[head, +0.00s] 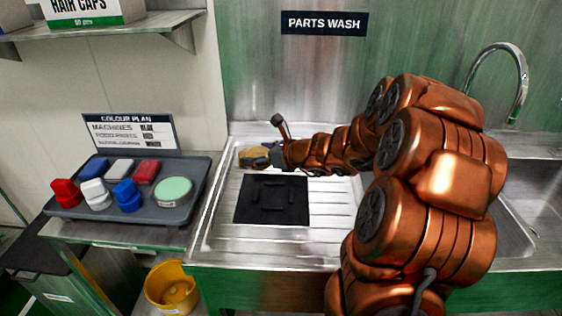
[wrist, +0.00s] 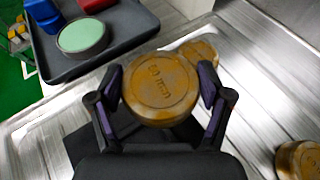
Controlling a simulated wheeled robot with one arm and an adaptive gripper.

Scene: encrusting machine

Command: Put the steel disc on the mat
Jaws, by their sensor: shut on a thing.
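My gripper (wrist: 164,90) is shut on a round disc (wrist: 160,88), with one purple-padded finger on each side. The disc looks stained yellow-brown and has raised lettering on its top. It also shows in the head view (head: 253,157), at the far left end of my arm, behind the mat. The black mat (head: 247,212) lies flat on the ribbed steel drainboard and has raised bars around its middle. In the wrist view my gripper hides much of the dark area below. Whether the disc touches the surface under it cannot be told.
Two similar brown discs stand on the drainboard, one just beyond the held disc (wrist: 203,50) and one at the right edge (wrist: 299,160). A grey tray (head: 205,180) with brushes and a green pad (head: 174,189) stands left. A tap (head: 522,80) and sink are right.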

